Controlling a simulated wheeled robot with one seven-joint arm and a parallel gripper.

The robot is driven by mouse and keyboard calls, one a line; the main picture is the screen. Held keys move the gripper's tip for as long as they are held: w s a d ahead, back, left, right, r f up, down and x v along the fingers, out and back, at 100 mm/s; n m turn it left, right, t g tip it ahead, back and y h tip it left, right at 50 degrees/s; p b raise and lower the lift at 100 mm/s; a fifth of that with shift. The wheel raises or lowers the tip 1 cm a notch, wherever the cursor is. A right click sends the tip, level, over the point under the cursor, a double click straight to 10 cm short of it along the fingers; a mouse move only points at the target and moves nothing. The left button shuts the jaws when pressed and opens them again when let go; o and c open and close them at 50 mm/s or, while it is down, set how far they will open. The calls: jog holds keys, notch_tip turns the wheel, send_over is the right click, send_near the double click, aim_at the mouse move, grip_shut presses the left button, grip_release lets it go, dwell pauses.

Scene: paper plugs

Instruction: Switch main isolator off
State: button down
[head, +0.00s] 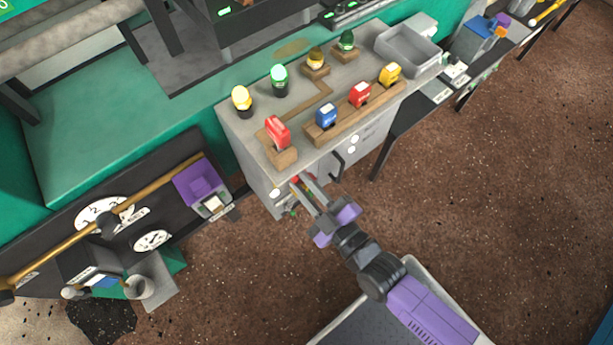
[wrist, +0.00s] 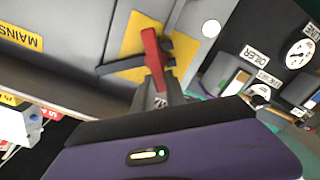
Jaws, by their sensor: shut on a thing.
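The main isolator has a red handle (wrist: 153,58) in front of a yellow plate (wrist: 128,42) on the cabinet's grey front, beside a yellow label reading MAINS (wrist: 20,38). In the wrist view the handle stands nearly upright, leaning slightly. My gripper (head: 308,194) reaches the cabinet front below the worktop's near edge in the head view. It is shut on the red handle. Its fingers hide the handle's lower end in the wrist view. In the head view the isolator is mostly hidden by my gripper, with only a little red showing.
The grey cabinet (head: 240,125) carries a red plug (head: 278,132), a wooden rack of coloured plugs and several lamps. A dark drawer handle (head: 337,166) sticks out right of my gripper. A black panel with dials (head: 152,240) stands to the left. The brown floor in front is clear.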

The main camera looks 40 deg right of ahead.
jog(key=n, duration=0.3)
jog(key=f+n, duration=0.1)
jog(key=n, duration=0.3)
jog(key=a+f+n, duration=0.1)
jog(key=n, duration=0.2)
jog(key=shift+a+f, duration=0.1)
jog(key=shift+n, duration=0.4)
jog(key=c, duration=1.4)
grip_release()
jog(key=shift+o, duration=0.2)
jog(key=s, duration=0.8)
jog(key=shift+b, duration=0.3)
jog(key=shift+w, duration=0.1)
